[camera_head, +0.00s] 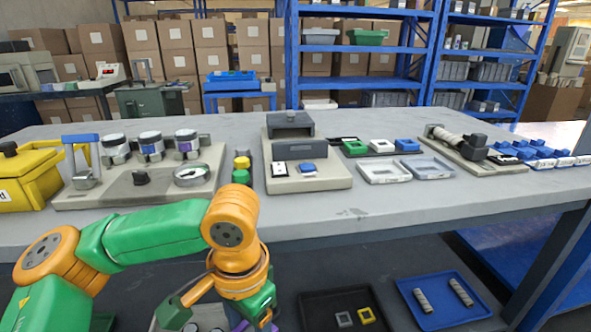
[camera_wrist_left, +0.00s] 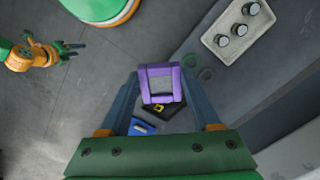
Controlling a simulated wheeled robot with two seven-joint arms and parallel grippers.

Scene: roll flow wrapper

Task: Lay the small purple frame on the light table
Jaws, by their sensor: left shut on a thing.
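The small purple frame (camera_wrist_left: 160,70) is held between the fingertips of my left gripper (camera_wrist_left: 159,92), as the left wrist view shows. The gripper is shut on it. A grey centre shows inside the purple border. In the head view my left arm reaches down in front of the light table (camera_head: 400,203), and its gripper is low at the bottom edge. My right gripper (camera_wrist_left: 76,50) appears small at the left of the left wrist view, apparently open and empty, away from the table.
A black tray (camera_head: 312,308) with a grey and a yellow frame, and a blue tray (camera_head: 447,318) with two rolls, lie below the tabletop. Fixtures, a yellow bin (camera_head: 30,180) and small frames stand on the table. Its front strip is clear.

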